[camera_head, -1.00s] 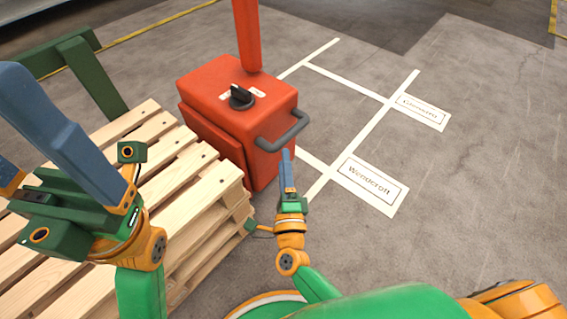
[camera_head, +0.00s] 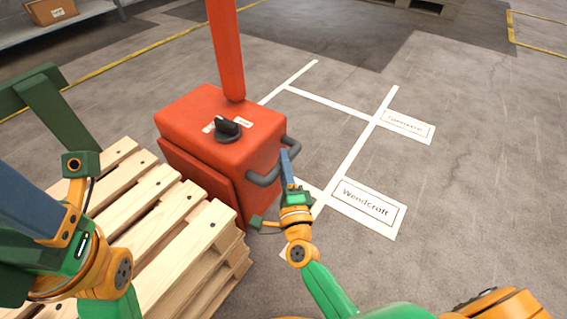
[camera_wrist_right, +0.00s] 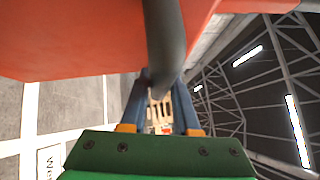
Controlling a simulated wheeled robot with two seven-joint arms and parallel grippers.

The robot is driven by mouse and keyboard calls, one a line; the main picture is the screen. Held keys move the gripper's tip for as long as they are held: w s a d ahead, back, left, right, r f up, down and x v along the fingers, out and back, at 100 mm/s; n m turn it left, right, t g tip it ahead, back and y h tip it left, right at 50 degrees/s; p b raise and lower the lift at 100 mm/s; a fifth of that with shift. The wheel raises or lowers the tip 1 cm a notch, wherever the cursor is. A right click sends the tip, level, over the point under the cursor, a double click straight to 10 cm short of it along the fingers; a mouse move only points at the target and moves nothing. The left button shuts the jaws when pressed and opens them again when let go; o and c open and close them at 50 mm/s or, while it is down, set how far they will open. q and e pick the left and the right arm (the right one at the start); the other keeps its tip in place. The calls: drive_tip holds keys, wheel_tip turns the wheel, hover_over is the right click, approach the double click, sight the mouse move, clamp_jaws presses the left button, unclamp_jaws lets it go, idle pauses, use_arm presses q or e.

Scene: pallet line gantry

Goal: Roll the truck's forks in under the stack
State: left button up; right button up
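The red truck (camera_head: 195,150), with a black knob on top and an upright red mast, stands against the far right side of the stack of wooden pallets (camera_head: 165,262). Its forks are hidden. My right gripper (camera_head: 287,160) is at the truck's grey handle (camera_head: 263,181). In the right wrist view the handle (camera_wrist_right: 164,40) runs between the two blue fingers (camera_wrist_right: 160,88); whether they press on it is unclear. My left gripper (camera_head: 30,205) is above the pallets, partly cut off by the left edge, with nothing seen in it.
Another floor plate (camera_head: 405,127) lies beyond. A shelf with a cardboard box (camera_head: 52,11) is at the far left. The floor on the right is clear.

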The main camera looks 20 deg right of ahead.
clamp_jaws()
idle(1.1)
